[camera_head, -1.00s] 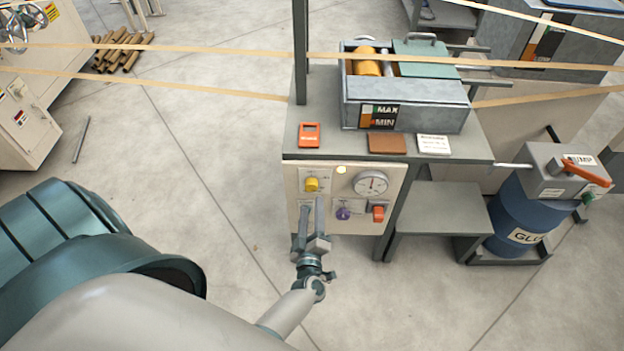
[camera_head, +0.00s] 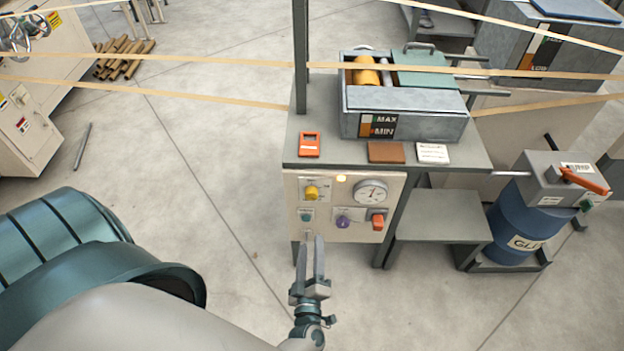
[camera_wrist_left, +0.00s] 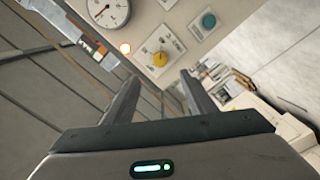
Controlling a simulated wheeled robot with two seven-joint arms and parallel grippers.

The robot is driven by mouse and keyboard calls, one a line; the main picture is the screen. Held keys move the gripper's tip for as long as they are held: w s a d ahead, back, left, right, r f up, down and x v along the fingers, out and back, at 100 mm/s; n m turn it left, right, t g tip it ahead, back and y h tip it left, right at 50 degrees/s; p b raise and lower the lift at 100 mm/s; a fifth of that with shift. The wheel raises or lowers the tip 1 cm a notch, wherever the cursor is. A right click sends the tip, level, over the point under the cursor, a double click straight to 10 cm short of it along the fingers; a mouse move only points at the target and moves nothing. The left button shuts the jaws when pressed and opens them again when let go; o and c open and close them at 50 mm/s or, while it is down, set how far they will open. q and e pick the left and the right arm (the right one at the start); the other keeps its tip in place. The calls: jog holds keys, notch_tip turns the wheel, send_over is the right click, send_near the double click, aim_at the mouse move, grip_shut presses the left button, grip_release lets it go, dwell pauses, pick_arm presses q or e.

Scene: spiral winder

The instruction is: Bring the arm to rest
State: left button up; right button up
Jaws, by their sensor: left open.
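My left gripper (camera_head: 309,262) is open and empty, in front of and below the control panel (camera_head: 335,232) of the glue stand. In the left wrist view its two fingers (camera_wrist_left: 158,98) stand apart with nothing between them. Past them that view shows the panel's yellow knob (camera_wrist_left: 160,59), a lit lamp (camera_wrist_left: 125,48), the gauge (camera_wrist_left: 103,10) and a teal button (camera_wrist_left: 208,21). In the head view the yellow knob (camera_head: 312,192), gauge (camera_head: 371,191), purple knob (camera_head: 343,221) and red switch (camera_head: 377,222) are uncovered. My right gripper is not in view.
A glue tray (camera_head: 410,125) with MAX/MIN marks sits on the stand, with an orange device (camera_head: 309,145) in front. A blue glue drum (camera_head: 522,225) with a pump stands at the right.

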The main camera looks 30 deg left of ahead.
pick_arm(q)
jog(key=s+d+f+m+g+h, duration=0.1)
jog(key=s+d+f+m+h, duration=0.25)
jog(key=f, duration=0.35)
jog(key=s+d+f+m+g+h, duration=0.2)
jog(key=s+d+f+m+h, duration=0.1)
jog(key=f+m, duration=0.3)
jog(key=s+d+f+m+g+h, duration=0.1)
jog(key=s+d+f+m+h, duration=0.2)
jog(key=f, duration=0.6)
jog(key=s+a+f+m+g, duration=0.2)
jog(key=s+f+g, duration=0.1)
jog(key=s, duration=0.4)
jog(key=s+a+f+m+g, duration=0.2)
jog(key=s+f+g, duration=0.1)
jog(key=s+f, duration=0.3)
jog(key=s+a+f+m+g, duration=0.2)
jog(key=s+f+m, duration=0.1)
jog(key=s, duration=0.6)
jog(key=shift+s+a+f+g, duration=0.15)
jog(key=shift+s+f+g, duration=0.25)
jog(key=shift+f, duration=0.45)
